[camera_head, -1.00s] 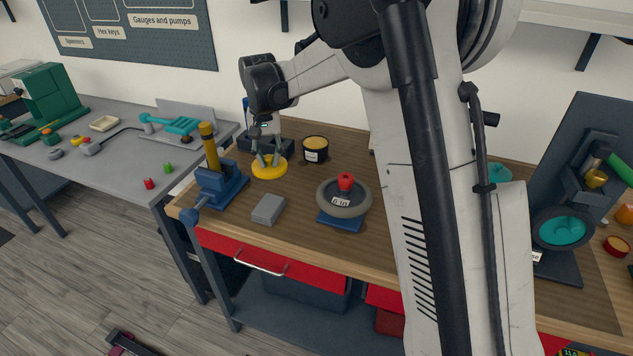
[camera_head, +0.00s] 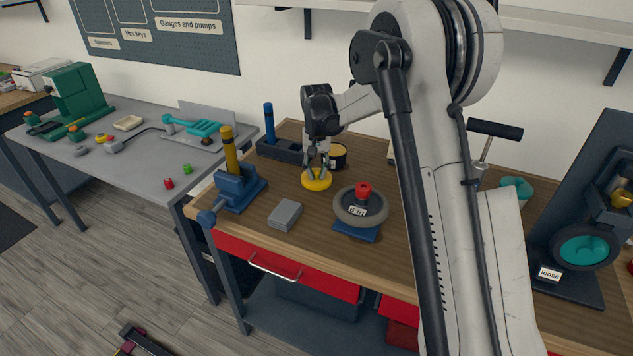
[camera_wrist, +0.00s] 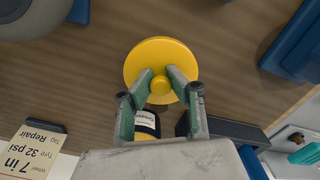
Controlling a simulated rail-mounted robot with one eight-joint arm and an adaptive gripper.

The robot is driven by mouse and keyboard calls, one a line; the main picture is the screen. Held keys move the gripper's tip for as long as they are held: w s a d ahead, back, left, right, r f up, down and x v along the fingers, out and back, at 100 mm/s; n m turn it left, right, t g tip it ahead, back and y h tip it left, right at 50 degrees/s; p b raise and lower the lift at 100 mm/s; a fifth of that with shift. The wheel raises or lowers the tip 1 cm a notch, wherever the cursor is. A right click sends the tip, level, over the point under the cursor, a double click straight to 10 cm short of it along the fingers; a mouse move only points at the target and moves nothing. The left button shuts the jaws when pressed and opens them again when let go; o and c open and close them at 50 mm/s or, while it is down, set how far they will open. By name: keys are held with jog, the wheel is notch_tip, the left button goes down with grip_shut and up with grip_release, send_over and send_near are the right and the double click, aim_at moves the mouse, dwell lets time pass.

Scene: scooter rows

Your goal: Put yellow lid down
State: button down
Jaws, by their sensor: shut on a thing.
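The yellow lid (camera_head: 316,180) is a round disc with a small knob, over the wooden bench. In the wrist view the lid (camera_wrist: 161,68) lies flat between my fingertips. My gripper (camera_head: 318,165) is shut on the lid's knob, with the fingers pointing down. The wrist view shows my gripper (camera_wrist: 160,83) from above. I cannot tell if the lid touches the bench. A black pot with a white label (camera_head: 338,155) stands just behind and right of the lid. My gripper partly hides the pot (camera_wrist: 147,124) in the wrist view.
A blue vise (camera_head: 238,190) with a yellow post stands left of the lid. A grey block (camera_head: 285,214) and a small wheel on a blue stand (camera_head: 361,206) are in front. A dark holder with a blue post (camera_head: 282,148) is behind left. Bare wood surrounds the lid.

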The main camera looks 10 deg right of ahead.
aim_at(316, 175)
jog(key=shift+f, duration=1.85)
jog(key=shift+f, duration=0.2)
jog(key=c, duration=1.7)
grip_release()
jog(key=shift+r, duration=0.1)
jog(key=shift+r, duration=0.1)
